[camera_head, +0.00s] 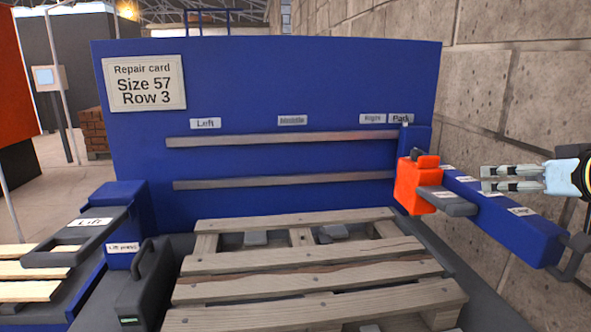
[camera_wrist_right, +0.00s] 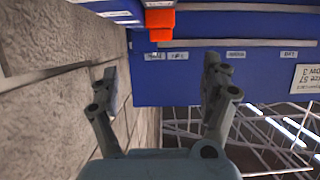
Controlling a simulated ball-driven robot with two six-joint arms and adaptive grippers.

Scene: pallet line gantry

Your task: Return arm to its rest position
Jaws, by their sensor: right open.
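My right gripper (camera_head: 513,179) is in the head view at the right, in front of the stone wall and beside the blue beam. Its two fingers point left and are apart, with nothing between them. In the right wrist view the same gripper (camera_wrist_right: 160,85) is open and empty, its fingers reaching toward the blue panel (camera_wrist_right: 190,80). My left gripper is in neither view.
An orange block (camera_head: 412,185) sits on the blue beam (camera_head: 510,228) below the Park label (camera_head: 401,118). A wooden pallet (camera_head: 300,258) lies in front of the blue panel. A repair card (camera_head: 144,83) reads Size 57, Row 3. A stone wall (camera_head: 520,80) stands close at right.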

